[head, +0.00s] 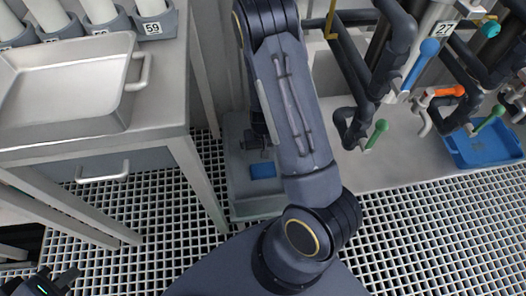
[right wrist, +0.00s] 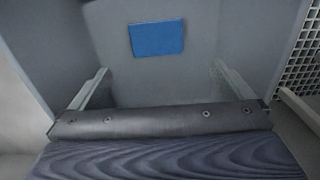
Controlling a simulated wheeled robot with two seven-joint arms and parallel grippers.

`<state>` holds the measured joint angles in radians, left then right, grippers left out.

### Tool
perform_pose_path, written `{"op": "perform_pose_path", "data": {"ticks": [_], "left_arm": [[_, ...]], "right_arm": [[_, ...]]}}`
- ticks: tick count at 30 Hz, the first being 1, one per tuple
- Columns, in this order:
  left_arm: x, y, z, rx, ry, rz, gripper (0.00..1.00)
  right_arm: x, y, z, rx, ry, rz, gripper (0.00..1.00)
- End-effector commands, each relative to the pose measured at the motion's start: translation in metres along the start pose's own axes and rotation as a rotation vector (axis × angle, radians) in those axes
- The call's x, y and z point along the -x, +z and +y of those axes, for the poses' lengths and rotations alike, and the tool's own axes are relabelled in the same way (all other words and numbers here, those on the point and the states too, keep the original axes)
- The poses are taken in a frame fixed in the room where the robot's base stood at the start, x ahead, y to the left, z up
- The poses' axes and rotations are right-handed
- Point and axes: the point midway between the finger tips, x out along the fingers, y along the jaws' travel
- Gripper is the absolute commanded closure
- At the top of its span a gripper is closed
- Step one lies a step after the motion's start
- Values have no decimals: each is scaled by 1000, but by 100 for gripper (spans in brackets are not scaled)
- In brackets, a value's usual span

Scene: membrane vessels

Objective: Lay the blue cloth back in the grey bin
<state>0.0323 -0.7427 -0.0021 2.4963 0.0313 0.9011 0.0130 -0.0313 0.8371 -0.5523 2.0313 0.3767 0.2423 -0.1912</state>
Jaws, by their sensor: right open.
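The grey bin (head: 243,208) stands on the grating floor beside the steel bench. The blue cloth (head: 263,171) lies flat on the bin's floor. In the right wrist view the cloth (right wrist: 157,38) is a small blue rectangle, ahead of the fingertips and apart from them. My right gripper (right wrist: 160,82) is open and empty, its fingers wide apart, reaching into the bin. In the head view my right arm partly hides it and the bin. My left gripper (head: 60,277) is at the bottom left corner, its dark fingers seeming apart with nothing between them.
The steel bench (head: 165,135) with a metal tray (head: 70,95) and numbered white vessels stands at the left. Dark pipes with coloured valve handles (head: 380,130) rise at the right. A blue tray (head: 485,148) lies at the far right. The grating floor in front is clear.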

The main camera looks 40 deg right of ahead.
Motion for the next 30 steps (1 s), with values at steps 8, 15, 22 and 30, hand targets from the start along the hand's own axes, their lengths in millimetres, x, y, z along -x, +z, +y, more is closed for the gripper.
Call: {"op": "perform_pose_path", "data": {"ticks": [8,15,22,30], "left_arm": [[0,0,0,0,0,0,100],[0,0,0,0,0,0,100],[0,0,0,0,0,0,100],[0,0,0,0,0,0,100]], "right_arm": [[119,14,-47,17,-281,48,0],[235,71,-61,151,-475,145,0],[292,139,-45,291,-501,278,0],[302,172,-31,349,-459,357,0]]}}
